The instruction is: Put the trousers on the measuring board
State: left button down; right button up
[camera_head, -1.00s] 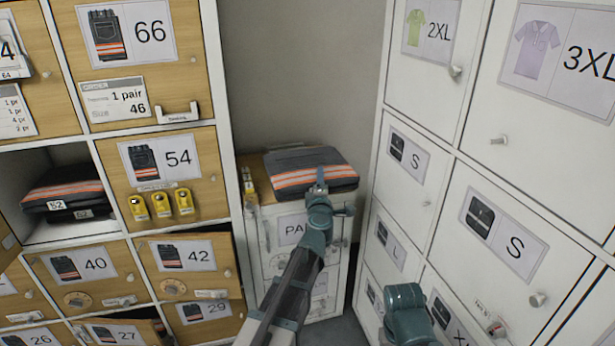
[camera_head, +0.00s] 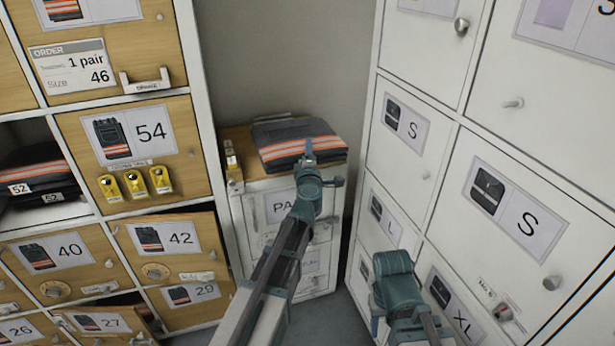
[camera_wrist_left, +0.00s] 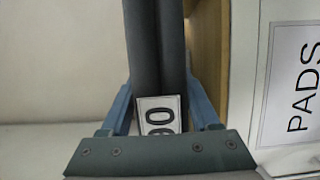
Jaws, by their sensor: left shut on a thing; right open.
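The dark folded trousers with orange and pale reflective stripes (camera_head: 284,150) lie at the top of the small white cabinet. My left gripper (camera_head: 308,150) is shut on their near edge. In the left wrist view the dark folded cloth (camera_wrist_left: 155,45) sits between the blue fingers (camera_wrist_left: 165,112), with a white tag partly showing "0". I cannot tell whether the trousers press on the surface below. My right gripper (camera_head: 394,275) is low in front of the right-hand lockers, empty, its fingertips mostly hidden. I cannot clearly make out the measuring board.
The small cabinet (camera_head: 262,232) has a wooden top and a label starting "PA"; the wrist view reads "PADS" (camera_wrist_left: 302,85). Wooden lockers (camera_head: 150,195) stand left, with some doors ajar and trousers in a cubby (camera_head: 42,180). White lockers with knobs (camera_head: 420,95) stand close on the right.

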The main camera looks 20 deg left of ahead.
pick_arm(q)
notch_tip(320, 180, down, 6)
jog(key=b, duration=0.5)
jog(key=shift+f, duration=0.15)
jog(key=shift+c, duration=0.6)
grip_release()
jog(key=v, duration=1.2)
jog(key=shift+r, duration=0.2)
